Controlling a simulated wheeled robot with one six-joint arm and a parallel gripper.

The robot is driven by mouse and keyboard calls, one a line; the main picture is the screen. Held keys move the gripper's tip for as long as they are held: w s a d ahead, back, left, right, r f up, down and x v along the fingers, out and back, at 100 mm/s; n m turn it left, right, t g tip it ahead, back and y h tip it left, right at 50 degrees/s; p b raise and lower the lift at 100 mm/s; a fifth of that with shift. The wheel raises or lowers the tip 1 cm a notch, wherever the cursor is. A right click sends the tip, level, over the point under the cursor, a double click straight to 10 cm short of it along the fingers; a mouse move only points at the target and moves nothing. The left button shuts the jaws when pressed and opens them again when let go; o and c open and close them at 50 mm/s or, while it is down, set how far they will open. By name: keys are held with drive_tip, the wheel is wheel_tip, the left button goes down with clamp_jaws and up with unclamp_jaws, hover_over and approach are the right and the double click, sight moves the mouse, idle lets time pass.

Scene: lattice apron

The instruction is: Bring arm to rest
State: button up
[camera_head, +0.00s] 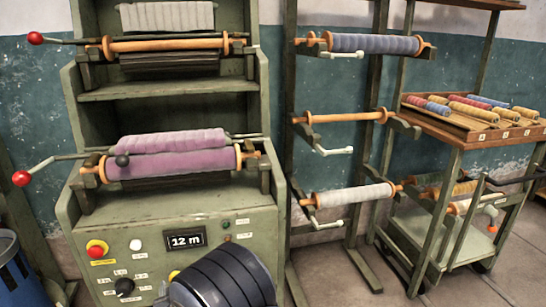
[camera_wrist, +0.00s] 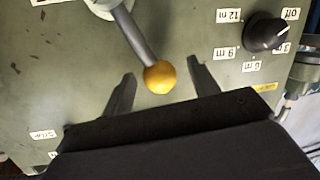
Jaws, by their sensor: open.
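My gripper (camera_wrist: 161,67) is open in the wrist view, its two dark fingers spread in front of the machine's green panel. A lever with a yellow ball knob (camera_wrist: 160,78) shows between the fingers, with a gap on each side; I cannot tell its depth relative to the fingertips. In the head view, my dark arm (camera_head: 225,280) reaches in at the bottom centre, before the front of the green winding machine (camera_head: 235,210). There the fingers are hidden, and a bit of the yellow knob (camera_head: 173,275) shows beside my arm.
The panel has a red button (camera_head: 97,249), a "12 m" display (camera_head: 185,240) and a black dial (camera_head: 124,287), also in the wrist view (camera_wrist: 267,32). Red-knobbed cranks jut out left. A roller rack (camera_head: 376,190) and a spool trolley (camera_head: 455,160) stand right, with open floor (camera_head: 345,280) between.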

drive_tip(key=shift+d+r+m+b, duration=0.25)
drive_tip(key=shift+d+m+b, duration=0.2)
drive_tip(key=shift+d+m, duration=0.25)
drive_tip(key=shift+d+r, duration=0.1)
